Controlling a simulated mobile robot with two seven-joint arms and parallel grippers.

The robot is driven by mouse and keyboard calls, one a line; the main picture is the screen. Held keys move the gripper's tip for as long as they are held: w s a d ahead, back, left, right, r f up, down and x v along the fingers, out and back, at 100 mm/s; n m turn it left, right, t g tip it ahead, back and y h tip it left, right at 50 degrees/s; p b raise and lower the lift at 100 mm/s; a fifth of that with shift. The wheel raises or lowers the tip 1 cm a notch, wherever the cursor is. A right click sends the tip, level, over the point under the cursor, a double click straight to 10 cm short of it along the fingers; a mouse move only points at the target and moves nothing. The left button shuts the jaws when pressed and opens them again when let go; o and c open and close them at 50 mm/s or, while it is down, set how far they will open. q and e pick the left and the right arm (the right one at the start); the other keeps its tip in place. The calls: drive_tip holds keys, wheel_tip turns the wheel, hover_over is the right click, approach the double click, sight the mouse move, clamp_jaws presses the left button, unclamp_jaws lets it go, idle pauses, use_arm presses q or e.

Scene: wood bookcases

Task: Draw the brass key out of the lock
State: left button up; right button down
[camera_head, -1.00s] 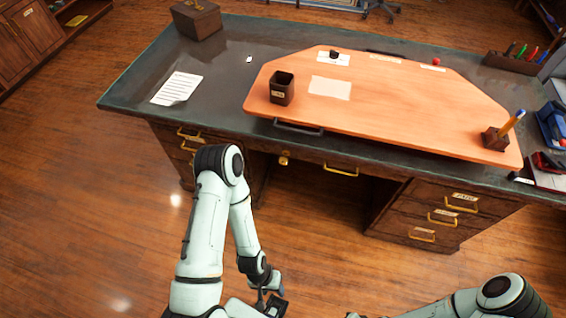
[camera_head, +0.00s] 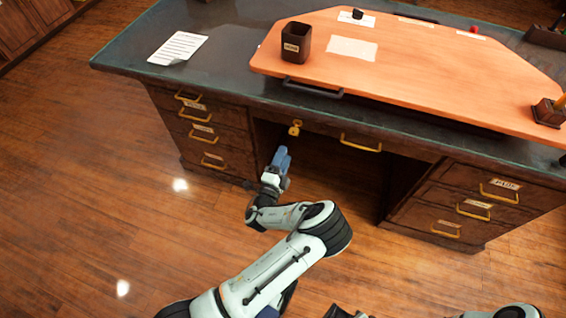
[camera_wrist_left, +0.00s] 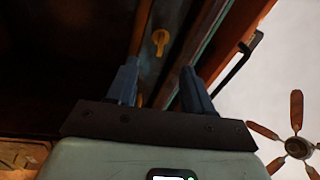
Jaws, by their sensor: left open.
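The brass key (camera_head: 295,128) is in the lock on the front of the desk's middle drawer, left of that drawer's handle. My left gripper (camera_head: 283,157) is just below and in front of the key, pointing up at it, open and empty. In the left wrist view the key (camera_wrist_left: 160,42) shows beyond the gap between the open fingers (camera_wrist_left: 158,85), apart from them. How deep the key sits in the lock is hard to tell. A dark part at the bottom edge looks like my right gripper (camera_head: 346,312), mostly cut off.
The desk (camera_head: 225,65) has drawers with brass handles on both sides and an open kneehole under the lock. An orange board (camera_head: 420,75) on top bears a dark cup (camera_head: 296,43). A dark handle (camera_head: 312,88) sticks out above the key. The floor in front is clear.

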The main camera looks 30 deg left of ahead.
sight(292, 135)
use_arm(q)
drive_tip(key=b+x, duration=0.2)
drive_tip(key=x, duration=0.6)
drive_tip(key=shift+x, duration=0.95)
use_arm(e)
drive_tip(key=shift+t+h, duration=0.3)
drive_tip(key=shift+t, duration=0.3)
drive_tip(key=shift+w+d+f, duration=0.35)
drive_tip(key=shift+w+f, duration=0.1)
drive_tip(key=shift+w, duration=0.2)
drive_tip(key=shift+w+d+f, duration=0.3)
drive_tip(key=shift+w+f, duration=0.15)
drive_tip(key=shift+w, duration=0.2)
drive_tip(key=shift+w+d+f, duration=0.35)
drive_tip(key=shift+w+f, duration=0.1)
drive_tip(key=shift+w, duration=0.2)
use_arm(q)
clamp_jaws()
